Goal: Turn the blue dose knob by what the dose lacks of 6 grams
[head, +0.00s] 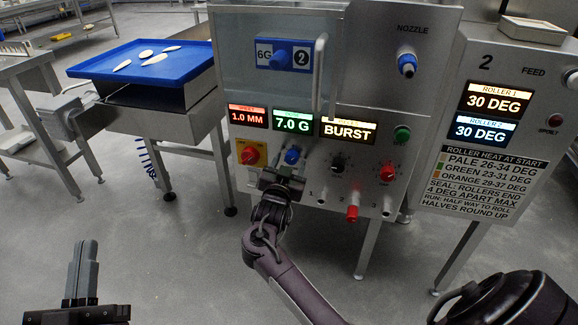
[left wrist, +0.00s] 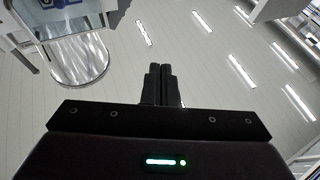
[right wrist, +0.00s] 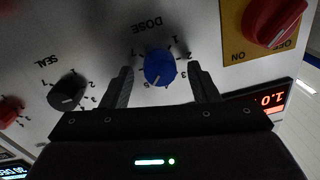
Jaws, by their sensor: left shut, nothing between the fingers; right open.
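The blue dose knob (head: 292,156) is on the machine's front panel, below the green-topped display (head: 293,122) reading 7.0 G. In the right wrist view the knob (right wrist: 159,67) appears upside down under the word DOSE, with a numbered scale around it. My right gripper (right wrist: 163,87) is open, its fingers on either side of the knob with gaps visible. In the head view the right gripper (head: 283,180) is just below the knob and partly hides the panel. My left gripper (head: 86,250) is shut and empty at the lower left, away from the machine.
A red switch (head: 250,154) is left of the knob and a black seal knob (head: 338,162) right of it. Other displays read 1.0 MM (head: 248,116), BURST (head: 348,130) and 30 DEG (head: 493,102). A blue plate (head: 285,55) shows 6G and 2. A blue tray (head: 190,60) stands left.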

